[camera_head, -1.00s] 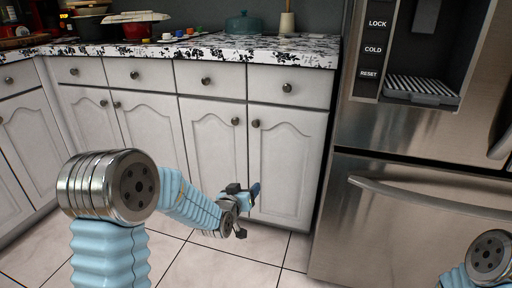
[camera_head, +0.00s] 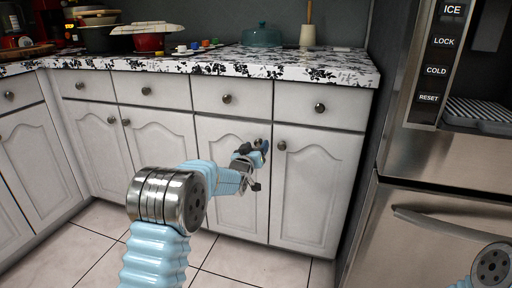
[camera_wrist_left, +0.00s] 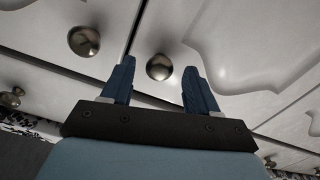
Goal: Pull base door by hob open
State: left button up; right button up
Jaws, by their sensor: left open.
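White base doors with arched panels stand under the counter. My left gripper (camera_head: 259,148) is at the upper right corner of one door (camera_head: 219,150), by its round knob. In the left wrist view this knob (camera_wrist_left: 160,67) shows between the two blue fingertips, which are open and apart from it at the sides. I cannot tell how deep the knob sits between them. The neighbouring door (camera_head: 305,190) has its own knob (camera_head: 281,146), also in the wrist view (camera_wrist_left: 83,41). Both doors are shut. No hob is clearly visible. My right gripper is out of view.
Shut drawers (camera_head: 233,94) run above the doors. A steel fridge (camera_head: 440,230) stands at the right. The patterned countertop (camera_head: 300,67) holds a teal pot (camera_head: 262,36), a red pot (camera_head: 149,42) and small cups. The tiled floor (camera_head: 90,235) is clear.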

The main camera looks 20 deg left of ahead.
pick_arm(q)
jog(key=shift+w, duration=0.15)
jog(key=shift+c, duration=0.3)
grip_shut()
